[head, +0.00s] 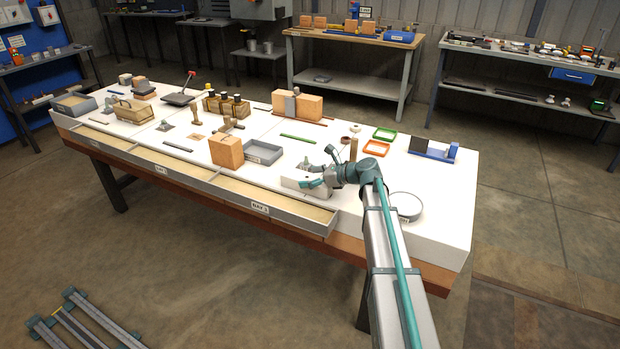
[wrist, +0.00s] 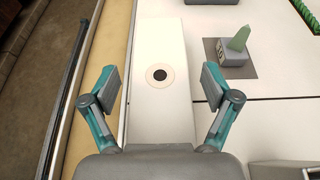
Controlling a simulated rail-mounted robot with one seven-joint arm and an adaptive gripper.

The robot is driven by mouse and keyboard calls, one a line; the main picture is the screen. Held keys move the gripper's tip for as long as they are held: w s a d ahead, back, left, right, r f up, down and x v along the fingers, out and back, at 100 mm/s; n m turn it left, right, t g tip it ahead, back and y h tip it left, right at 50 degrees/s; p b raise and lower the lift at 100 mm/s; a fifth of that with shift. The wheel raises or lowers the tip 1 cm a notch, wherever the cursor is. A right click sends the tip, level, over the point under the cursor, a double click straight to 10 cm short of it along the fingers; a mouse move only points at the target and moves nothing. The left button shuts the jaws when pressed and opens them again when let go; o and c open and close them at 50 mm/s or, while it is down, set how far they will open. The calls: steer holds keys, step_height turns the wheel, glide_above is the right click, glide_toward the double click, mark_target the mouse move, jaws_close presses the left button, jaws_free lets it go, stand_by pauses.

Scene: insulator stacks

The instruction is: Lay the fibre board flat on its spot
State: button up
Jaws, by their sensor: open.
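My gripper (head: 318,182) is over the near side of the white bench, in front of the green and orange trays. In the wrist view my gripper (wrist: 159,80) is open, with nothing between its fingers. I cannot tell for certain which thing is the fibre board. Flat-sided brown blocks (head: 226,151) stand upright beside a grey tray (head: 263,152), and a dark panel (head: 419,144) stands by a blue holder (head: 440,153). The board's spot is not clearly identifiable.
A long shallow drawer (head: 200,184) runs along the bench's front edge. A round grey dish (head: 406,206) is right of my arm. A green tray (head: 385,134) and an orange tray (head: 376,148) lie behind it. A grey block with a green wedge (wrist: 236,43) shows at right.

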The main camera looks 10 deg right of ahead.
steer(key=v, duration=1.2)
steer(key=shift+r, duration=0.2)
steer(key=shift+r, duration=0.1)
